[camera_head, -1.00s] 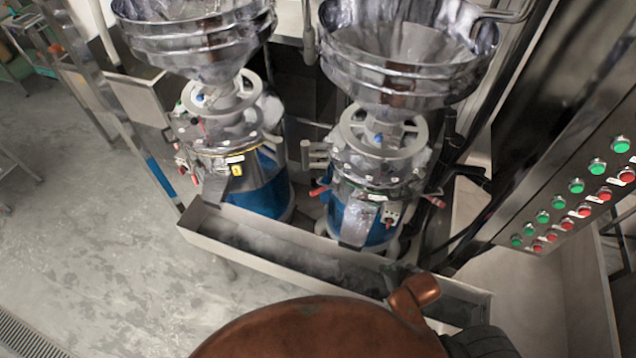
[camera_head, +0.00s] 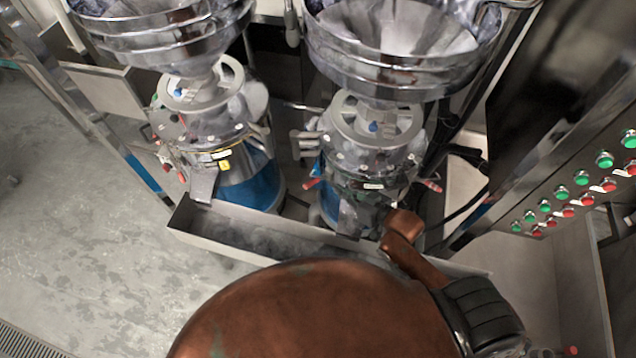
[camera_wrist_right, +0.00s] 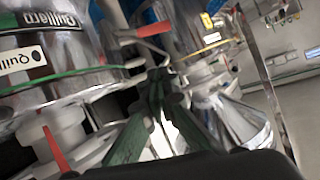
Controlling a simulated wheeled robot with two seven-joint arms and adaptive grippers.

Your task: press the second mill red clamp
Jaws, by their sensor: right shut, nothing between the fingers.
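Two mills stand side by side with steel hoppers on top, the left mill (camera_head: 235,165) and the right mill (camera_head: 365,150). The right mill has a red clamp (camera_head: 312,183) on its left side and another red clamp (camera_head: 431,185) on its right. My right gripper (camera_head: 366,214) is low before the right mill, partly hidden by my arm. In the right wrist view, my shut, empty fingers (camera_wrist_right: 160,84) point between the mills. A red clamp (camera_wrist_right: 56,149) shows at lower left and a red lever (camera_wrist_right: 154,29) above the fingertips; contact cannot be told. My left gripper is not in view.
A long metal trough (camera_head: 225,233) runs below the mills' front. A panel of green and red buttons (camera_head: 580,182) stands at the right. The floor (camera_head: 70,230) at the left is clear.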

